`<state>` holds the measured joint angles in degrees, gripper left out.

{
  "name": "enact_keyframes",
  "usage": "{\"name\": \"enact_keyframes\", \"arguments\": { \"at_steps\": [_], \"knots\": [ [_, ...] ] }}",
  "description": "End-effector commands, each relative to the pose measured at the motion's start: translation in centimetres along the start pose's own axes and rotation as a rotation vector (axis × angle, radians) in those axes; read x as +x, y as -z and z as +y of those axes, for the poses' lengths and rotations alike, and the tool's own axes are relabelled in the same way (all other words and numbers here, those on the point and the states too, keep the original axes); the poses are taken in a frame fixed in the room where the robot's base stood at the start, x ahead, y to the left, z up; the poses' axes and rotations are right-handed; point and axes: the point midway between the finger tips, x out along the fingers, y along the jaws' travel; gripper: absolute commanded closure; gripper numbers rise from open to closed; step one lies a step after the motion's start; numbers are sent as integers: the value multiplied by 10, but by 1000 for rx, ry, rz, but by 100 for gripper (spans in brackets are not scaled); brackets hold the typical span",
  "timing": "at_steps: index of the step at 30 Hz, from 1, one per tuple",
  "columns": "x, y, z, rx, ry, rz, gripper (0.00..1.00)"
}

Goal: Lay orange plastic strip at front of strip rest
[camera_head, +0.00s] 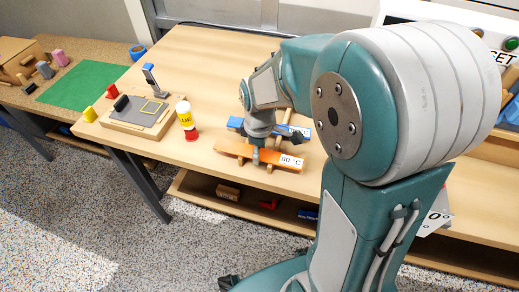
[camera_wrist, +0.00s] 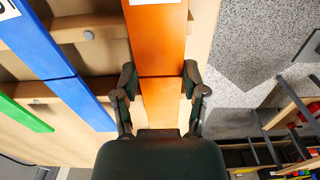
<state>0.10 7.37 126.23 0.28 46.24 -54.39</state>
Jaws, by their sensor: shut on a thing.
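The orange plastic strip (camera_head: 232,149) lies lengthwise near the table's front edge, with a white temperature label at its right end. It also shows in the wrist view (camera_wrist: 158,45), with a dark line across it between my fingers. My gripper (camera_head: 256,158) points down over the strip's middle and is shut on it, one finger at each long side (camera_wrist: 157,82). The wooden strip rest (camera_wrist: 92,36) shows beside the orange strip, its rails running towards it. A blue strip (camera_wrist: 52,60) lies on the rest, apart from the orange one.
A green strip (camera_wrist: 25,115) lies beyond the blue one. The floor (camera_wrist: 240,60) lies beyond the front edge. The table behind is fairly clear.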

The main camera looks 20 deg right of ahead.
Motion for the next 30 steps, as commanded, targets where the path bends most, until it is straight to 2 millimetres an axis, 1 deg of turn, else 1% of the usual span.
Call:
{"name": "enact_keyframes", "arguments": {
  "at_steps": [8,9,11,12,25,28,30],
  "knots": [
    [3,0,0,0,1,0,98],
    [3,0,0,0,1,0,36],
    [3,-1,0,0,1,1,9],
    [3,-1,0,0,1,1,4],
    [2,0,0,0,0,0,4],
    [-7,0,1,0,-2,2,4],
    [-19,0,1,0,-4,3,4]
  ]
}}
